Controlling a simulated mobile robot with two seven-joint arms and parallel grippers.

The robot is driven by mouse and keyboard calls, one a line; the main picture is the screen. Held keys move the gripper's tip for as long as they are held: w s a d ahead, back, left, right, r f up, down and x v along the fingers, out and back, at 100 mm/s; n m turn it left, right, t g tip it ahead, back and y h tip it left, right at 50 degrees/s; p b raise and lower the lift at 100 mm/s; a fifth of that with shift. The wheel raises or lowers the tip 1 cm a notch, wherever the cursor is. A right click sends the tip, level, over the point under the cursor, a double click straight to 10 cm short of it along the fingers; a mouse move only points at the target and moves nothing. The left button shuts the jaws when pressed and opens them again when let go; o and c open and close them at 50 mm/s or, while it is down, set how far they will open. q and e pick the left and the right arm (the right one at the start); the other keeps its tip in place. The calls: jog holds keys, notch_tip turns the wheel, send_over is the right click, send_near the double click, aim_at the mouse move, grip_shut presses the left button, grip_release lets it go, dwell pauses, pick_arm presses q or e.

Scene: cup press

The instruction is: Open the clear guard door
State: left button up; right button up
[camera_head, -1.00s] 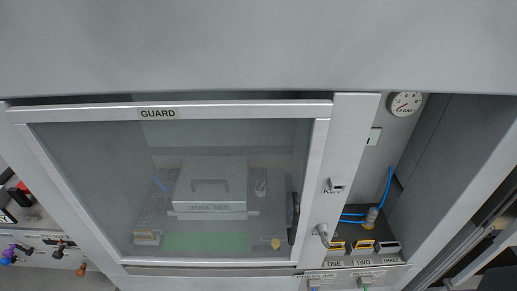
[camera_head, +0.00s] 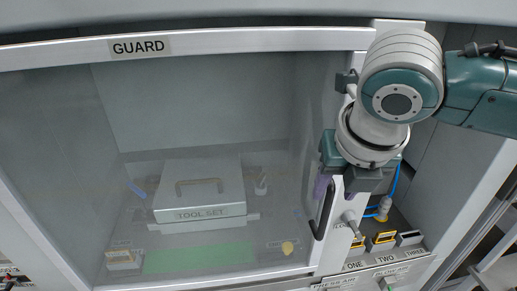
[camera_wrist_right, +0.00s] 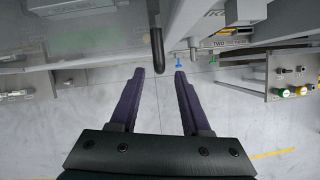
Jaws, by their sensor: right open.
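The clear guard door (camera_head: 270,100) has a pale metal frame with a GUARD label and looks shut. Its black bar handle (camera_head: 325,208) stands upright near its right edge. The handle also shows in the right wrist view (camera_wrist_right: 155,35), its end lying between my fingertips in the picture. My right gripper (camera_head: 325,187) is at the handle's upper part, partly hidden by its own wrist. In the right wrist view its two purple fingers (camera_wrist_right: 160,74) are apart, and I see no finger closed on the handle. My left gripper is not in view.
Behind the door sit a grey TOOL SET box (camera_head: 200,193) and a green strip (camera_head: 197,258). Right of the door is a post with a metal knob (camera_head: 350,221), then yellow-edged units (camera_head: 382,240) labelled ONE, TWO, THREE and a blue hose (camera_head: 395,180).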

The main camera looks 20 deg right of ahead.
aim_at(331, 195)
jog(key=shift+x, duration=2.35)
jog(key=shift+a, duration=0.1)
grip_shut()
